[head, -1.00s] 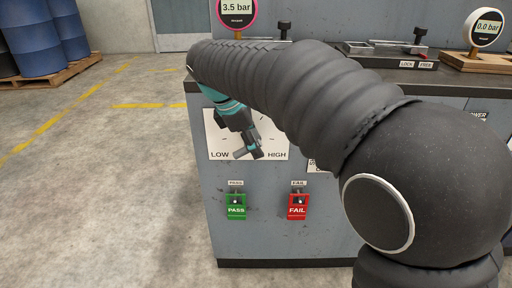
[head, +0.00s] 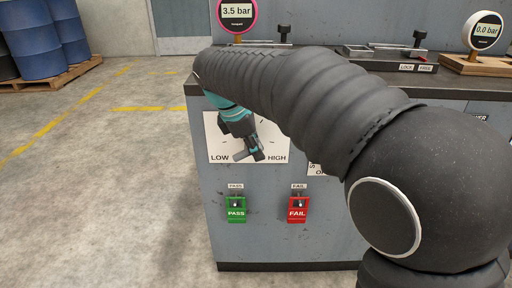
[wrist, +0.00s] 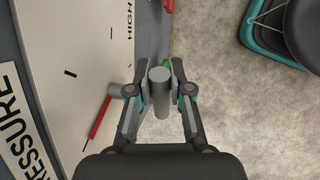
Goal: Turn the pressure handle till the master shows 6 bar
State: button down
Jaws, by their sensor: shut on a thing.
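The pink-ringed gauge (head: 237,14) on the bench top reads 3.5 bar; its small label is too fine to read. The pressure handle is a grey bar (wrist: 160,90) in front of the white LOW–HIGH dial plate (head: 278,137). In the wrist view a red pointer (wrist: 100,117) runs from the handle's hub across the plate. My gripper (wrist: 160,75) is shut on the handle, one finger on each side of it. In the head view my gripper (head: 247,150) is at the plate's lower middle, and my arm covers the plate's upper part.
A white-rimmed gauge (head: 486,32) reading 0.0 bar stands on a wooden base at the right. A green PASS switch (head: 236,211) and a red FAIL switch (head: 297,210) sit below the plate. Blue drums (head: 42,38) stand far left. The floor left of the bench is clear.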

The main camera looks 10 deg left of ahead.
jog(key=y, duration=0.3)
jog(key=shift+d+f+g, duration=0.25)
jog(key=shift+f+g, duration=0.1)
jog(key=shift+g, duration=0.05)
jog(key=shift+a+f+m+g+y+b, duration=0.1)
jog(key=shift+f+m+g+y+b, duration=0.2)
jog(key=shift+y+b, duration=1.2)
jog(key=shift+a+f+m+g+y+b, duration=0.15)
jog(key=shift+f+g+y+b, duration=0.25)
jog(key=shift+y+b, duration=1.1)
jog(key=shift+d+f+m+g+y+b, duration=0.1)
jog(key=shift+f+m+g+y+b, duration=0.25)
jog(key=shift+y+b, duration=1.15)
jog(key=shift+a, duration=0.1)
jog(key=c, duration=1.1)
grip_release()
jog(key=shift+o, duration=0.2)
